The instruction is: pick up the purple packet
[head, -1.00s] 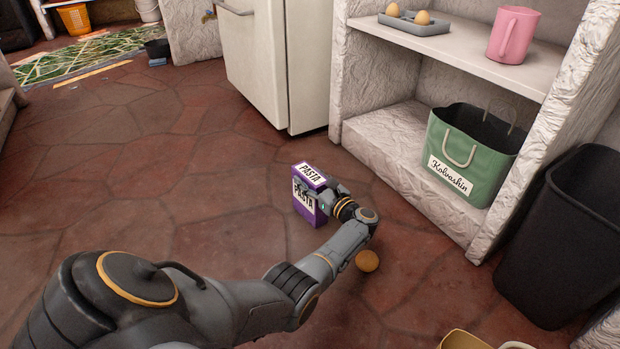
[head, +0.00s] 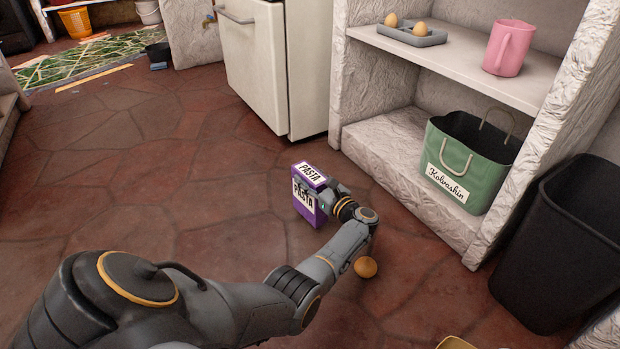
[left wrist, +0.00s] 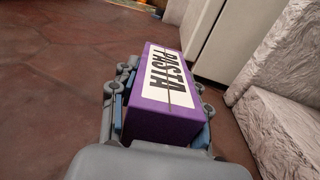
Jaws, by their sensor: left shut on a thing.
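The purple packet (head: 306,210) is a box with white labels reading PASTA. In the head view it is upright near the middle, over the red stone floor. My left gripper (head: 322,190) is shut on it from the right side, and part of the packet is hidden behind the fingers. In the left wrist view the packet (left wrist: 160,122) sits between the two fingers of my left gripper (left wrist: 160,100). I cannot tell whether its base touches the floor. My right gripper is not in view.
A round orange-brown thing (head: 366,267) lies close to my left forearm. A green bag (head: 455,185) stands in the low shelf at right, beside a black bin (head: 560,250). A white cabinet (head: 265,75) stands behind. The floor (head: 130,170) at left is clear.

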